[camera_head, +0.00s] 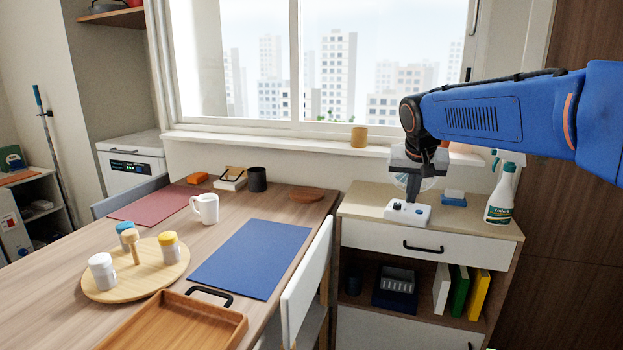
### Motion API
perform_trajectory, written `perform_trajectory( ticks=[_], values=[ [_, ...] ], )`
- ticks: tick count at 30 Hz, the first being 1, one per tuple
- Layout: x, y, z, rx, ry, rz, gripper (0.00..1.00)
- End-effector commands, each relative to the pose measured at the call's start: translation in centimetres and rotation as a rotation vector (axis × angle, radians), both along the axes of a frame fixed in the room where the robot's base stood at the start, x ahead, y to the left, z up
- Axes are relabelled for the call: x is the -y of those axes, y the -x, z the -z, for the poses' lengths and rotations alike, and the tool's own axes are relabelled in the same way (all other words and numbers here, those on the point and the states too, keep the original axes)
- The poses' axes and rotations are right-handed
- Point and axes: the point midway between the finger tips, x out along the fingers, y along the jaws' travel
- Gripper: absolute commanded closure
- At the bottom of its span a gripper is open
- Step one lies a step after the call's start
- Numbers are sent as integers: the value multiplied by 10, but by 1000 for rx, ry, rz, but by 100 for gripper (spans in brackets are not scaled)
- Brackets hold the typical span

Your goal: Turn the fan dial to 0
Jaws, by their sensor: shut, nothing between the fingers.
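A small fan stands on the cabinet at the right, with a white base (408,219) and a pale round head (428,183) partly hidden behind my gripper. Small dark and blue controls show on top of the base; the dark dial (397,205) is at its left. The dial's marks are too small to read. My gripper (412,197) points down just above and behind the base, in front of the fan head. Its fingers are shut with nothing between them. I cannot tell whether the fingertips touch the fan.
A blue and white sponge (454,197) and a spray bottle (501,192) stand right of the fan on the cabinet top (365,203). A tan cup (359,137) stands on the window sill. The dining table (330,199) with mats, mug and trays lies left.

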Motion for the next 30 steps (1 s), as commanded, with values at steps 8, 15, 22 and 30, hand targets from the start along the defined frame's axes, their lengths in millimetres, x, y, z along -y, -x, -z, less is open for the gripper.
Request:
perform_trajectory(
  ticks=[8, 15, 22, 30],
  values=[
    [15, 82, 15, -21, -1, -57, 100],
    [24, 151, 37, -37, -3, -108, 100],
    [29, 212, 65, -50, -6, -155, 100],
    [30, 254, 87, -57, -7, -191, 100]
  ],
)
